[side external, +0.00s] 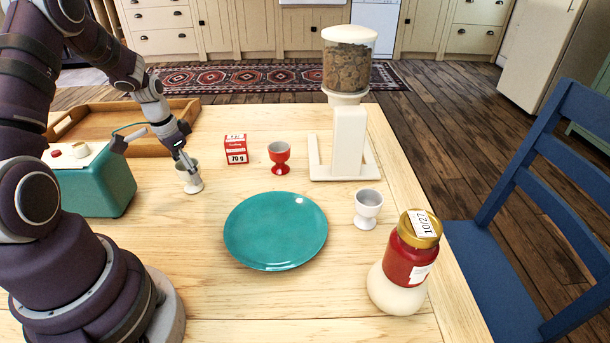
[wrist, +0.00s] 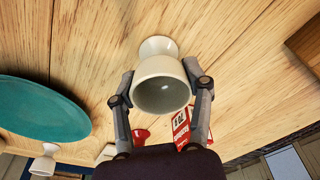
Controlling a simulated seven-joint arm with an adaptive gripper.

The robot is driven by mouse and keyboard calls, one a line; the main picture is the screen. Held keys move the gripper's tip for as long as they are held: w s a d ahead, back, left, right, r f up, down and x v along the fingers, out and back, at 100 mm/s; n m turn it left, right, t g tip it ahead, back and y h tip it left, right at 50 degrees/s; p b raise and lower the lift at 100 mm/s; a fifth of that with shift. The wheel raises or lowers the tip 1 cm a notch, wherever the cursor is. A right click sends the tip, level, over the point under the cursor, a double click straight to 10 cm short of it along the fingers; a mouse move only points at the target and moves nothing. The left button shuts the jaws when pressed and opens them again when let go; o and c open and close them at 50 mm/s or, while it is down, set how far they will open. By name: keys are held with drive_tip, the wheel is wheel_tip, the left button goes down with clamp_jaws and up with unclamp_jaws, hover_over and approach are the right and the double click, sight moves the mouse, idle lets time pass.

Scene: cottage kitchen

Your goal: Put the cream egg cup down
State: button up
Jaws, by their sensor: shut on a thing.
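The cream egg cup (side external: 190,177) is upright on or just above the wooden table, left of the teal plate; I cannot tell whether its foot touches the wood. My gripper (side external: 184,160) is shut on it from above. In the wrist view the cup (wrist: 161,88) sits between the two fingertips of my gripper (wrist: 163,82), its open mouth facing the camera and its foot toward the table. The cup is empty as far as I see.
The teal plate (side external: 276,231) lies mid-table. A red egg cup (side external: 279,158), a red and white box (side external: 236,149), a white egg cup (side external: 368,208), a jar (side external: 405,262) and a cereal dispenser (side external: 348,140) stand around. A teal box-shaped thing (side external: 98,187) and a wooden tray (side external: 180,109) are left.

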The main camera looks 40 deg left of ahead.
sight(182, 178)
drive_tip(key=shift+f, duration=0.1)
drive_tip(key=o, duration=1.2)
wheel_tip(182, 178, up, 12)
drive_tip(key=s, duration=0.2)
drive_tip(key=s+d+r+t, duration=0.2)
drive_tip(key=d+r, duration=0.1)
drive_tip(key=d, duration=0.7)
drive_tip(key=s+d+r+t, duration=0.1)
drive_tip(key=s+d+r, duration=0.1)
drive_tip(key=d, duration=0.7)
drive_tip(key=shift+d+r+t, duration=0.4)
drive_tip(key=shift+r, duration=0.45)
